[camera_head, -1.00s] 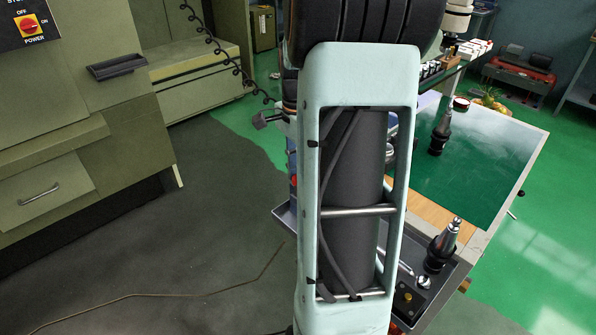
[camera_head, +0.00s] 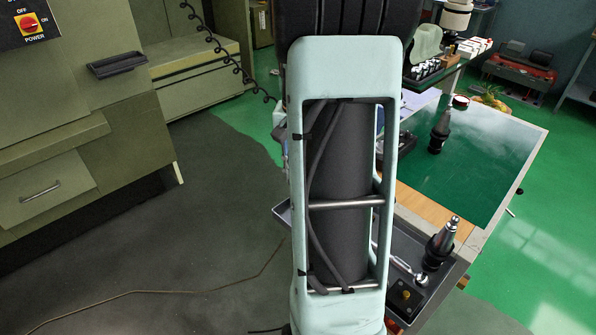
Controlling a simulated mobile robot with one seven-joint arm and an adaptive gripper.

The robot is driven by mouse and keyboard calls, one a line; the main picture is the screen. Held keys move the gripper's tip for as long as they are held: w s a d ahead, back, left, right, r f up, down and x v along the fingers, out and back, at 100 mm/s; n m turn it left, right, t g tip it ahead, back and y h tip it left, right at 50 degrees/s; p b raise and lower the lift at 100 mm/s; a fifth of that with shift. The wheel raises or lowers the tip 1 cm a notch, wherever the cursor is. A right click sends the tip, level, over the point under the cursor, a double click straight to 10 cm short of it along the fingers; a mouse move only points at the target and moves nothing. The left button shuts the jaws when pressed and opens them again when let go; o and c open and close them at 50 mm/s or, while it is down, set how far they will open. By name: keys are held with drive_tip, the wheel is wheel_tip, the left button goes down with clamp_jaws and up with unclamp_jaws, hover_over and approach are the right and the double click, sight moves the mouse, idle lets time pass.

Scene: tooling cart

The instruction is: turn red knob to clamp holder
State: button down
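My own pale arm with its dark inner column fills the middle of the view and hides part of the cart. My gripper cannot be made out; only a small part of my arm shows at the left edge of the column. One tool holder (camera_head: 440,133) stands upright on the green mat (camera_head: 478,165). Another tool holder (camera_head: 440,248) stands, slightly tilted, in the grey tray at the cart's near side. No red knob on a clamp shows. A red rotary switch (camera_head: 29,24) marked OFF, ON and POWER is on the machine panel at top left.
The grey tray (camera_head: 450,285) also holds a black block with a yellow button (camera_head: 405,295) and a shiny wrench-like tool (camera_head: 408,270). A rack of small parts (camera_head: 430,72) stands behind the mat. Dark floor is open at left.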

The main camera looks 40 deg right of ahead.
drive_tip(key=shift+n, duration=0.4)
drive_tip(key=c, duration=1.7)
unclamp_jaws()
wheel_tip(320, 180, up, 12)
drive_tip(key=shift+r, duration=0.1)
drive_tip(key=shift+w, duration=0.1)
